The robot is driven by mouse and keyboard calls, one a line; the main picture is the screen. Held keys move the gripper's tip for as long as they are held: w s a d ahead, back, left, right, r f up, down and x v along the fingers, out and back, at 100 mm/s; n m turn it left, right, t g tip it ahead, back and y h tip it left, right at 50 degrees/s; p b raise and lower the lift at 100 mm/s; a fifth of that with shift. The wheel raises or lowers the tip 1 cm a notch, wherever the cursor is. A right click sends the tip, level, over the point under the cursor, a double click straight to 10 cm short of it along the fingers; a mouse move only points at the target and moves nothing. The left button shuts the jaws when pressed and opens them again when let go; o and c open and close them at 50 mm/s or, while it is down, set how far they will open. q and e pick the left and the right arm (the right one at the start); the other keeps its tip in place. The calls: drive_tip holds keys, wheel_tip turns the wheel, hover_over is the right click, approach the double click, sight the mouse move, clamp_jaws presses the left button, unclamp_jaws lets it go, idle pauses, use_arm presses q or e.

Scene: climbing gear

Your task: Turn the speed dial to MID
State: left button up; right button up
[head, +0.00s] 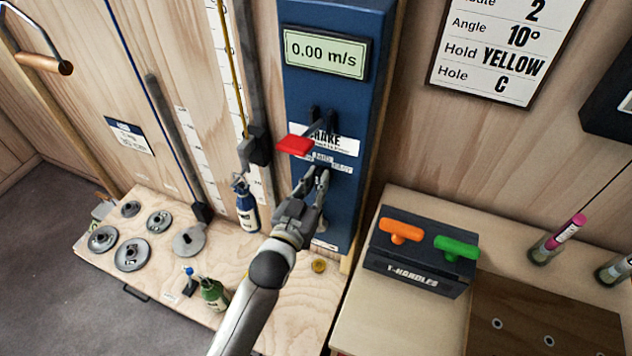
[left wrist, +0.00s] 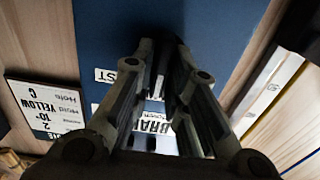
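The blue panel (head: 335,100) stands upright against the wall, with a display (head: 325,52) reading 0.00 m/s. Small labels (head: 342,168) sit below the brake sign; one seems to read FAST, and its end shows in the left wrist view (left wrist: 105,75). My left gripper (head: 317,176) is in front of the panel just below these labels, its fingers a narrow gap apart. In the left wrist view my left gripper (left wrist: 162,45) points at the blue face. I cannot make out the speed dial; the gripper hides that area. My right gripper is not in view.
A red-ended brake lever (head: 295,145) sticks out just above my left gripper. A bottle (head: 246,205) stands left of the panel. A T-handles box (head: 418,262) with orange and green handles stands to the right. Several metal discs (head: 131,254) lie on the left table.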

use_arm(q)
drive_tip(key=shift+o, duration=1.1)
drive_tip(key=v, duration=1.2)
drive_tip(key=shift+a, duration=0.1)
drive_tip(key=s+a+f+g+y, duration=0.1)
drive_tip(key=s+a+f+g, duration=0.15)
drive_tip(key=f, duration=0.85)
drive_tip(key=s+a+f+g+y+b, duration=0.1)
drive_tip(key=s+a+f+g+y, duration=0.15)
drive_tip(key=f, duration=0.95)
drive_tip(key=s+a+f+g, duration=0.2)
drive_tip(key=s+f, duration=0.1)
drive_tip(key=f, duration=0.8)
drive_tip(key=s+a+f+g+y, duration=0.1)
drive_tip(key=s+a+f+g, duration=0.2)
drive_tip(key=s+f, duration=0.4)
drive_tip(key=s+a+f+n+g+y+b, duration=0.1)
drive_tip(key=s+a+f, duration=0.4)
drive_tip(key=s, duration=0.7)
drive_tip(key=s+a+f+n+g+y, duration=0.1)
drive_tip(key=s+a+f+g, duration=0.3)
drive_tip(key=s+f, duration=0.4)
drive_tip(key=shift+s+f+g+b, duration=0.3)
drive_tip(key=shift+s+f, duration=0.1)
drive_tip(key=shift+s, duration=0.35)
